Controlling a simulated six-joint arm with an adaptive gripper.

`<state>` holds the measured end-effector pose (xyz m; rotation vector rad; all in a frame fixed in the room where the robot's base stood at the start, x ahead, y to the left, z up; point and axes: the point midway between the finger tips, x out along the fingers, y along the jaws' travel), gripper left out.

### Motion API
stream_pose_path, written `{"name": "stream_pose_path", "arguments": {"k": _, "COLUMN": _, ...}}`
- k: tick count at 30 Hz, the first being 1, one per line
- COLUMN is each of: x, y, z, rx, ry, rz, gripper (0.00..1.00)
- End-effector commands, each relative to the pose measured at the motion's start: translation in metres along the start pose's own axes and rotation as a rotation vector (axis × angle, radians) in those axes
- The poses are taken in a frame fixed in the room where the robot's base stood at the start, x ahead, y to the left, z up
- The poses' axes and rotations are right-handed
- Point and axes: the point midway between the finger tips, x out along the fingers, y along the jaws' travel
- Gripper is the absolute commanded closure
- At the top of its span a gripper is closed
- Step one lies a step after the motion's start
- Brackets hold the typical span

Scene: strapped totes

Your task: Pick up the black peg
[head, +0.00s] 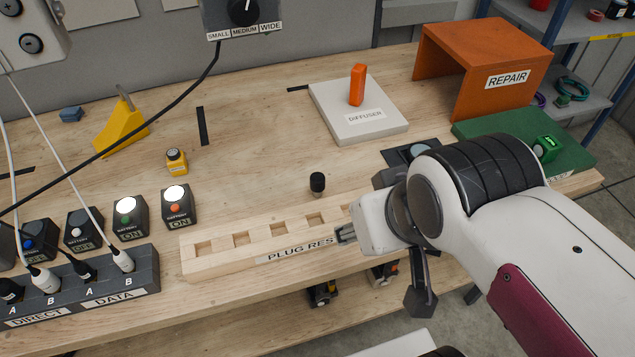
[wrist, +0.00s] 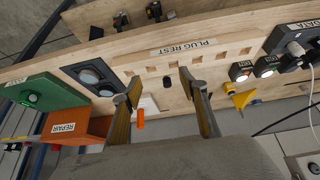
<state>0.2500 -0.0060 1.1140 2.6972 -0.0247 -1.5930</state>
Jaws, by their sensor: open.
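A small black peg (head: 317,183) stands upright on the wooden workbench, just behind the wooden plug rest block. In the wrist view the black peg (wrist: 168,85) shows beyond and between my open fingers, beside the plug rest. My gripper (head: 346,234) is to the right of the peg in the head view, over the right part of the plug rest (head: 190,262). In the wrist view my gripper (wrist: 160,85) has its two fingers spread with nothing between them. The peg is apart from the fingers.
An orange block (head: 357,85) stands on the white diffuser plate (head: 375,131). Several battery switches (head: 130,218) and the socket box (head: 155,270) with cables lie left. A small yellow item (head: 176,161) is behind them. The orange repair stand (head: 465,50) is back right. Bench around the peg is clear.

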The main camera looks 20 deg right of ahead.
Motion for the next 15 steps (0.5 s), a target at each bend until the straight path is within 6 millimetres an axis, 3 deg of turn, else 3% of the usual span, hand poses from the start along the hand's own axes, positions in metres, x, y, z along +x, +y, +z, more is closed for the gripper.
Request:
{"name": "stream_pose_path", "arguments": {"k": 5, "x": 0.01, "y": 0.023, "z": -0.022, "rx": -0.003, "ry": 0.038, "rz": 0.07, "gripper": 0.57}}
{"name": "stream_pose_path", "arguments": {"k": 15, "x": 0.038, "y": 0.093, "z": -0.092, "rx": -0.078, "ry": 0.177, "rz": 0.261, "gripper": 0.57}}
